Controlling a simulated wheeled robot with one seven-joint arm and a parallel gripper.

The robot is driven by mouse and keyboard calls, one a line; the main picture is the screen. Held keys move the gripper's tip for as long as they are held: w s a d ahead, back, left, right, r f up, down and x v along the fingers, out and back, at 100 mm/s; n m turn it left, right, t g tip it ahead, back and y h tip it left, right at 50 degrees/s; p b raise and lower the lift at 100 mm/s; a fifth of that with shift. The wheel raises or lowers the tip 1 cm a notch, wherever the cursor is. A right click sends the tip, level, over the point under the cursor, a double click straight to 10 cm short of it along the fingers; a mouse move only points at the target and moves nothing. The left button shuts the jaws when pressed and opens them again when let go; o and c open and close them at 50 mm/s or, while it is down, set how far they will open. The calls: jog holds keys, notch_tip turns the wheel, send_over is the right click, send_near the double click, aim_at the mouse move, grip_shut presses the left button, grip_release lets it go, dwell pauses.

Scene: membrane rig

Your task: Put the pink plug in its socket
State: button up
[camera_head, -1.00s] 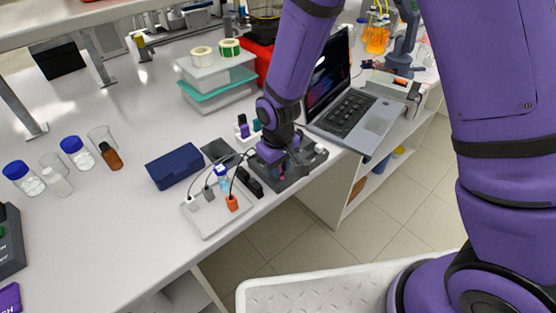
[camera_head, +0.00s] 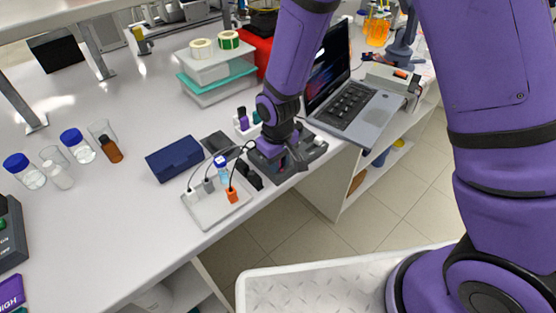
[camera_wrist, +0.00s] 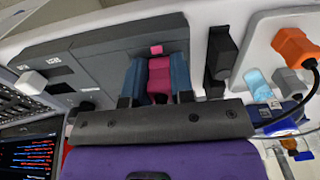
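The pink plug (camera_wrist: 158,76) shows in the wrist view between the two blue fingers of my gripper (camera_wrist: 157,82), which are closed against its sides. A small pink square (camera_wrist: 156,49) is on the grey rig (camera_wrist: 100,62) just beyond the plug's far end. The socket opening is hidden, and I cannot tell whether the plug is inside it. In the head view my gripper (camera_head: 290,160) is low over the grey rig (camera_head: 312,150), and the plug is hidden there.
A white board (camera_head: 217,210) with orange (camera_head: 231,195), grey and white plugs lies left of the rig. Black plugs (camera_wrist: 219,55) lie between them. A blue box (camera_head: 174,161) is farther left. An open laptop (camera_head: 345,100) stands right. The bench's front edge is close.

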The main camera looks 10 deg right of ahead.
jog(key=shift+o, duration=1)
jog(key=shift+s+r, duration=0.1)
jog(key=shift+r, duration=0.1)
notch_tip(320, 180, up, 10)
jog(key=shift+r, duration=0.2)
jog(key=s+d+r+m+t, duration=0.1)
jog(key=s+d+r+m, duration=0.1)
jog(key=d+r, duration=0.6)
jog(key=s+d+r+m+t, duration=0.1)
jog(key=s+d+r+t, duration=0.1)
jog(key=d+r, duration=0.55)
jog(key=s+d+r+m+t, duration=0.1)
jog(key=s+d+r+m, duration=0.1)
jog(key=s+d+r, duration=0.2)
jog(key=s+d+r+m+t, duration=0.1)
jog(key=s+d+r, duration=0.3)
jog(key=s, duration=0.6)
jog(key=shift+d+r+m, duration=0.35)
jog(key=shift+r+m, duration=0.05)
jog(key=shift+r, duration=0.4)
